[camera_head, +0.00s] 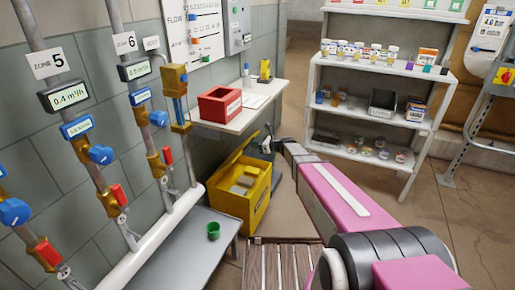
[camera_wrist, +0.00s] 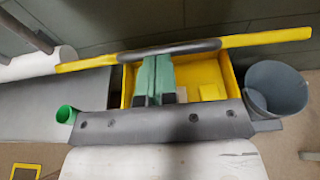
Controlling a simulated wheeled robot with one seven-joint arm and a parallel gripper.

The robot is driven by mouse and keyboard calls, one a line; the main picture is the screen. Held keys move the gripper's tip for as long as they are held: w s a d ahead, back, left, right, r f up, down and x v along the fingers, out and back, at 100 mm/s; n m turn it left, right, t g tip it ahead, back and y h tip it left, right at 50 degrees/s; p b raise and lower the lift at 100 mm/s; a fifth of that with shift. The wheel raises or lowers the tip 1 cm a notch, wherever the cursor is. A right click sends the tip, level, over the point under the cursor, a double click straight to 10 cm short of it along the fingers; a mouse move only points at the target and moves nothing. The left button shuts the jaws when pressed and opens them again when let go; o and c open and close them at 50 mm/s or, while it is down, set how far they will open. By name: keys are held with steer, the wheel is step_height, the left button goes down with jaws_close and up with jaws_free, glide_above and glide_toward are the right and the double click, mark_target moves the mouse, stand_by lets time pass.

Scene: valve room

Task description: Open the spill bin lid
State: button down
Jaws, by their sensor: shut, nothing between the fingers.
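The yellow spill bin (camera_head: 243,210) stands on the floor beside the grey wall, with contents showing inside it. Its lid (camera_head: 235,150) is raised and tilted up on the wall side. In the wrist view the bin (camera_wrist: 215,75) is open below me, and the lid (camera_wrist: 265,40) shows as a narrow yellow strip with a dark handle (camera_wrist: 195,46). My gripper (camera_wrist: 155,62) is shut and empty, its green fingers over the bin opening and their tips close to the handle. I cannot tell whether they touch it. In the head view the fingers are hard to make out.
A low grey bench (camera_head: 185,250) with a green cup (camera_head: 213,231) stands left of the bin. A grey bucket (camera_wrist: 276,90) is at its right in the wrist view. Above is a wall shelf with a red box (camera_head: 220,104). White shelving (camera_head: 375,115) stands beyond my arm.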

steer(key=a+r, duration=0.1)
steer(key=w+a+r, duration=0.1)
steer(key=a+r, duration=0.1)
steer(key=w+a+r, duration=0.1)
steer(key=a, duration=0.1)
steer(key=shift+r, duration=0.25)
steer(key=shift+d, duration=0.15)
